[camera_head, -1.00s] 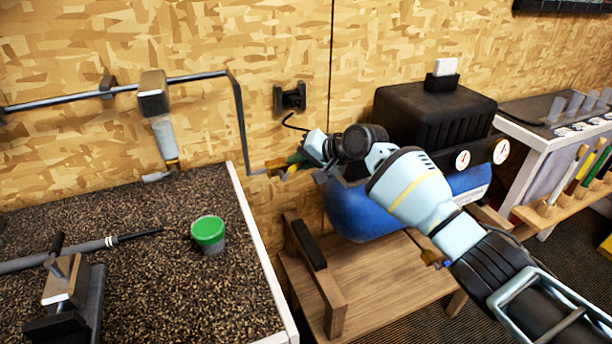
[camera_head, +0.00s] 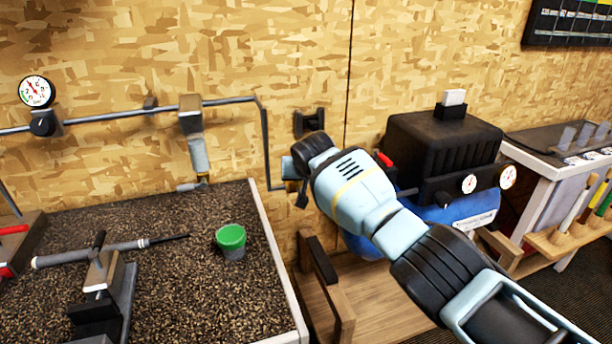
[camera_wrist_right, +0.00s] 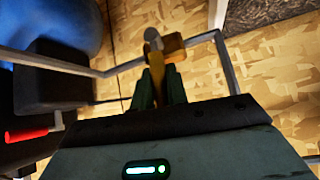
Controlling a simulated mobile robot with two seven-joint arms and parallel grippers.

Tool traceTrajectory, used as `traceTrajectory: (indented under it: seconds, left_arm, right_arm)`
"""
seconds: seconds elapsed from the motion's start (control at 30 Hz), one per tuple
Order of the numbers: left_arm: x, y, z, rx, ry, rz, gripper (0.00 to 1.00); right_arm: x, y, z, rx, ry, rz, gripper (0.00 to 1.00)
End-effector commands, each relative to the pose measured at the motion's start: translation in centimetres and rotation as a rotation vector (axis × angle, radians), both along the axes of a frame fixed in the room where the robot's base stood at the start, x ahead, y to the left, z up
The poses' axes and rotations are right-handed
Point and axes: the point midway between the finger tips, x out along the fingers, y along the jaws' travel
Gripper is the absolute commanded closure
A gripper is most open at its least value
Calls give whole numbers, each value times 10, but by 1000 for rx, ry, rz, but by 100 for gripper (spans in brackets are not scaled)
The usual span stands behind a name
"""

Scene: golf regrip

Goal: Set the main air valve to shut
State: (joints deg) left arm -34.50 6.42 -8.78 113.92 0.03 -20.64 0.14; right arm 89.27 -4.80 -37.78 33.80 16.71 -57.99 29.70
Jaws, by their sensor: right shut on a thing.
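The main air valve is a brass-coloured fitting (camera_wrist_right: 172,45) on the grey air pipe (camera_wrist_right: 228,65) in the right wrist view. A narrow yellow lever (camera_wrist_right: 173,86) runs from it between the dark green fingers of my right gripper (camera_wrist_right: 160,84). The gripper is shut on this lever. In the head view my right arm covers most of the valve, at the low end of the pipe (camera_head: 266,140). The lever's exact angle to the pipe is hard to tell. My left gripper is not in view.
The blue compressor tank (camera_head: 450,212) with its black housing (camera_head: 440,140) stands right of the valve on a wooden stand. A red-handled part (camera_wrist_right: 27,135) is near the gripper.

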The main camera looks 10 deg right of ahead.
Motion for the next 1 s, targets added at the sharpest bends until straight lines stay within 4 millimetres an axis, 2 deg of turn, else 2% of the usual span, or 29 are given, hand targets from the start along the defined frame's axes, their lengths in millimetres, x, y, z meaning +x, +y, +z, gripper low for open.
traceTrajectory:
  seconds: [0.7,0.73,0.8,0.87,1.0]
  left_arm:
    - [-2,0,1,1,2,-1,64]
    - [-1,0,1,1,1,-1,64]
    - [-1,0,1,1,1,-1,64]
    - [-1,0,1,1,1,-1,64]
    - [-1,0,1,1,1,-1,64]
  right_arm:
    - [0,4,0,-70,-18,2,100]
    - [0,4,0,-70,-18,2,81]
    - [0,4,0,-69,-18,1,72]
    - [0,4,0,-69,-18,1,64]
    - [0,4,0,-68,-17,0,63]
